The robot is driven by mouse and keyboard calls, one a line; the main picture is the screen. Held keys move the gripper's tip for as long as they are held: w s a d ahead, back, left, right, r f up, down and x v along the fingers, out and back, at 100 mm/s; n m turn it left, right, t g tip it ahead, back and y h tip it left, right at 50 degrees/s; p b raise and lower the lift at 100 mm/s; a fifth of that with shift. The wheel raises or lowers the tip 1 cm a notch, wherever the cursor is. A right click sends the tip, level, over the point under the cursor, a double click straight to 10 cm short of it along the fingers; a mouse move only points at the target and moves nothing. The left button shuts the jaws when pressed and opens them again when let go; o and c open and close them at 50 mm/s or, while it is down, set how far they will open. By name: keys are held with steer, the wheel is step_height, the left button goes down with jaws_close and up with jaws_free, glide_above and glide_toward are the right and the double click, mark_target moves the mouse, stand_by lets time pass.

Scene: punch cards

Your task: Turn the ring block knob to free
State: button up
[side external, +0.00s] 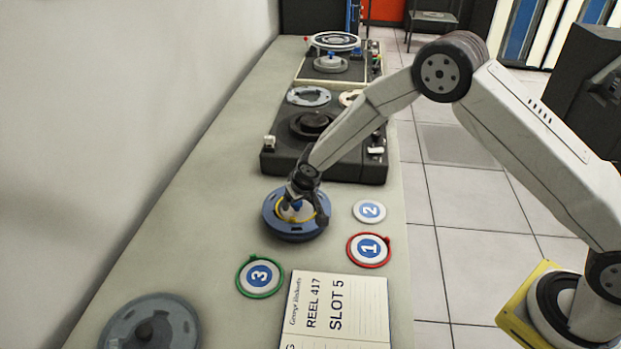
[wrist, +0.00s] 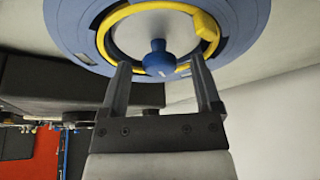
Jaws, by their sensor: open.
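A round blue-grey piece (side external: 283,232) with a yellow ring lies on the bench in the side view; it also fills the top of the wrist view (wrist: 245,20). The yellow ring (wrist: 108,42) has a raised tab at upper right in the wrist view. At its centre, on a pale hub, is a blue knob (wrist: 157,62) with a small white mark; it is partly hidden in the side view (side external: 297,205). My gripper (side external: 304,200) is open over the piece. In the wrist view its two fingers (wrist: 159,68) stand on either side of the knob, with gaps visible.
Discs labelled 1 (side external: 369,249), 2 (side external: 369,211) and 3 (side external: 261,276) lie nearby. A card (side external: 345,318) reading "REEL 417 SLOT 5" lies in front. A grey reel (side external: 170,318) is at lower left. A dark machine (side external: 280,150) stands close behind. The bench is clear at left.

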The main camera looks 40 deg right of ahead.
jaws_close()
steer(key=shift+w+d+n+g+y, duration=0.15)
steer(key=shift+n+y, duration=0.45)
steer(key=shift+n, duration=0.9)
steer(key=shift+s+n+g+y, duration=0.1)
steer(key=shift+n+g+y, duration=0.35)
steer(key=shift+n, duration=1.05)
steer(key=shift+n+y, duration=0.25)
steer(key=shift+n, duration=0.25)
steer(key=shift+w+d+n+y, duration=0.1)
steer(key=shift+n+y, duration=0.4)
steer(key=shift+n, duration=1.1)
steer(key=shift+n+g+y, duration=0.4)
steer(key=shift+n+g, duration=0.4)
steer(key=shift+n, duration=1)
